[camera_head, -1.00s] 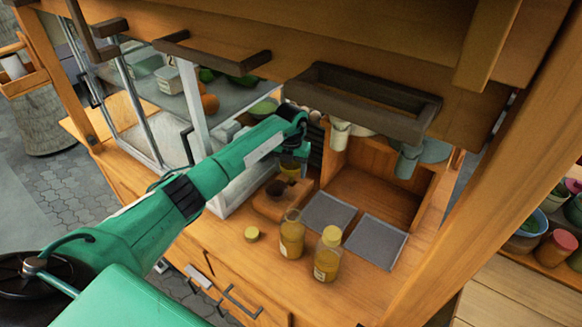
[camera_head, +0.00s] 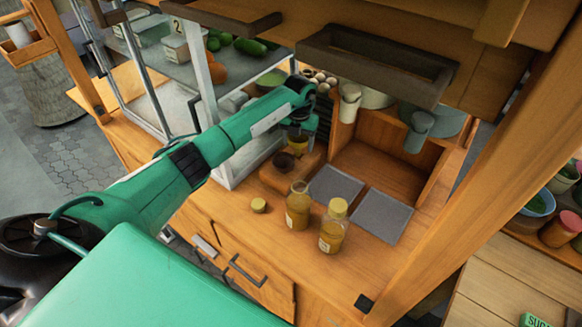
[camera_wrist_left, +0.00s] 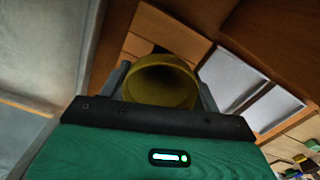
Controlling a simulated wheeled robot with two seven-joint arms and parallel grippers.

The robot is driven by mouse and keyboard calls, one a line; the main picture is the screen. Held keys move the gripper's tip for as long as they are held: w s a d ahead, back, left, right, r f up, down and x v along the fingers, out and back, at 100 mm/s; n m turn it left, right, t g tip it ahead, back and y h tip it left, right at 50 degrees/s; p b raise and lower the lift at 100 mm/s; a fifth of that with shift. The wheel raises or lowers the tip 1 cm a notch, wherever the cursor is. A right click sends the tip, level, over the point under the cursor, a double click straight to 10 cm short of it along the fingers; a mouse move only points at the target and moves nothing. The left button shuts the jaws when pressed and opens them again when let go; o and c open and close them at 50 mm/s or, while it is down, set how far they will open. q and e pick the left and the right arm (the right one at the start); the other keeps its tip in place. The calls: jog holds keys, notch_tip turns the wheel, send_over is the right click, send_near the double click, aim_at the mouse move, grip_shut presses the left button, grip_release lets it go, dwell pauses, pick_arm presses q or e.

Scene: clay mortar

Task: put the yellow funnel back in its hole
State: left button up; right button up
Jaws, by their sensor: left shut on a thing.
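The yellow funnel (camera_wrist_left: 162,82) is between the fingers of my left gripper (camera_wrist_left: 165,92), with its wide round mouth facing the wrist camera. In the head view the funnel (camera_head: 297,147) shows small under the gripper (camera_head: 299,128), which is shut on it. A wooden block (camera_head: 276,180) stands on the counter just below, with a dark round spot (camera_head: 284,160) on top that looks like a hole. The funnel is close above or beside this spot; I cannot tell whether its lower end touches the block. My right gripper is not in view.
Two yellow-filled bottles (camera_head: 298,210) (camera_head: 333,228) and a small yellow lid (camera_head: 259,205) stand in front of the block. Two grey mats (camera_head: 379,216) lie to the right. A glass case with a white post (camera_head: 205,85) is left of the arm. A shelf hangs above.

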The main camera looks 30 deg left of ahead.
pick_arm(q)
jog(key=shift+f, duration=0.1)
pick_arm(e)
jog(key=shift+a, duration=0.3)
pick_arm(q)
jog(key=shift+f, duration=0.25)
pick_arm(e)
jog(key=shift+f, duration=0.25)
pick_arm(q)
jog(key=shift+f+b, duration=0.75)
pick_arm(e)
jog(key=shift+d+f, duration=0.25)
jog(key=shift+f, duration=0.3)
pick_arm(q)
jog(key=shift+f, duration=0.2)
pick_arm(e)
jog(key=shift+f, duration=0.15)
pick_arm(q)
jog(key=shift+f+b, duration=0.4)
jog(key=shift+b, duration=0.05)
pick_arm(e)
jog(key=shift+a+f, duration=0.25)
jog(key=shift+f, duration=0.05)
pick_arm(q)
jog(key=o, duration=1.1)
jog(key=shift+c, duration=0.2)
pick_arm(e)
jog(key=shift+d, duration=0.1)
